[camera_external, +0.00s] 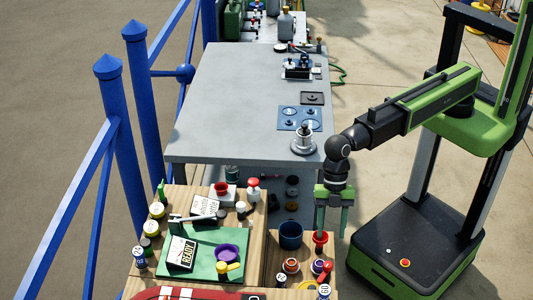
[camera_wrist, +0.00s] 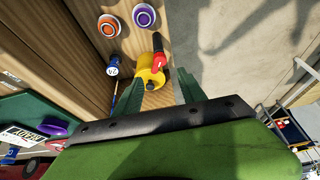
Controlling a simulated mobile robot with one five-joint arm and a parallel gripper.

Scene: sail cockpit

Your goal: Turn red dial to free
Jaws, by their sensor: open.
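A round red-orange dial with pale rings (camera_external: 291,265) sits on the wooden bench top beside a similar purple dial (camera_external: 318,266). Both also show at the top of the wrist view, the red-orange dial (camera_wrist: 108,26) left of the purple dial (camera_wrist: 144,15). I cannot read any marking on them. My gripper (camera_external: 332,234) is open and empty, pointing down over the right edge of the bench. In the wrist view the dials lie beyond its fingers, apart from them.
A yellow cylinder (camera_wrist: 150,80) with a red handle (camera_wrist: 158,50) appears close to the fingers. A dark blue cup (camera_external: 290,235) stands behind the dials. A green tray (camera_external: 205,243) lies left.

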